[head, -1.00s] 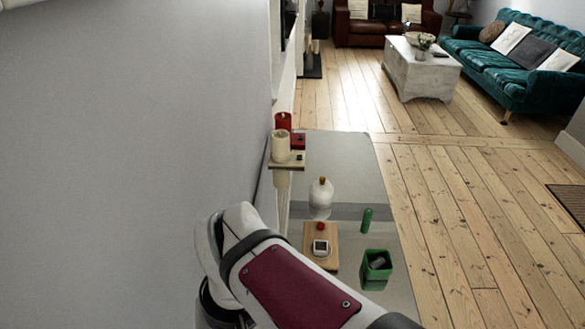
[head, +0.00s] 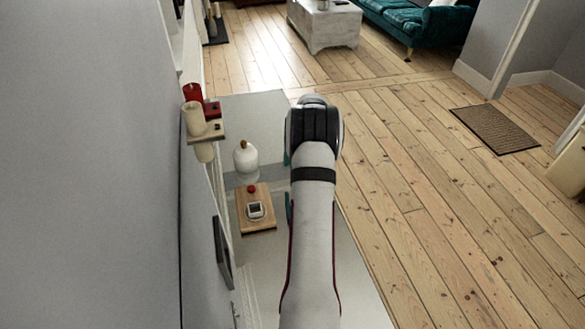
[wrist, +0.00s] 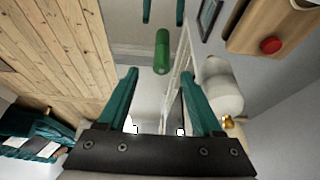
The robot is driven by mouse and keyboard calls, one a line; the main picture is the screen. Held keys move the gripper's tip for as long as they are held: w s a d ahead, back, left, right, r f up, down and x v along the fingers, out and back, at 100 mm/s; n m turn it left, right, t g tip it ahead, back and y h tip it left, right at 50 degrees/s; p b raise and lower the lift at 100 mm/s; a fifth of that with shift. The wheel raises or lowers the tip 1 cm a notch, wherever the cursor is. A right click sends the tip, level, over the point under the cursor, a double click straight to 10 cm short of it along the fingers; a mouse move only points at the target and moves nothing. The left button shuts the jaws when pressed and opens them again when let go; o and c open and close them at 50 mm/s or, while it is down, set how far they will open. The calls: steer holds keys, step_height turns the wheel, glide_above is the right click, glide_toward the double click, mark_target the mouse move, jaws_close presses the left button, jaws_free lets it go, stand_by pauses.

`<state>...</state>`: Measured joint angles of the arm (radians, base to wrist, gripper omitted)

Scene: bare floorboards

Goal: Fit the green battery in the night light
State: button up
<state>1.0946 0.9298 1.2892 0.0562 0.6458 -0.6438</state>
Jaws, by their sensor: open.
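The green battery (wrist: 162,52) stands upright in the wrist view, just beyond and between the fingertips of my open gripper (wrist: 159,78). No contact shows. In the head view my arm hides the battery, and only slivers of the teal fingers show. A wooden board (head: 263,222) carries a red knob (head: 251,189) and a small white square piece with a dark opening (head: 256,210); this looks like the night light, but I cannot be sure. The board (wrist: 250,38) and red knob (wrist: 271,46) also show at the wrist view's upper right.
A white rounded bottle with a tan top (head: 246,158) stands behind the board on the glossy grey table (head: 250,112). Candles (head: 194,116) sit on a small ledge by the left wall. Bare floorboards (head: 440,220) lie to the right.

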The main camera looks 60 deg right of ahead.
steer(key=x, duration=0.5)
steer(key=shift+w+f, duration=0.15)
steer(key=shift+w, duration=0.05)
jaws_close()
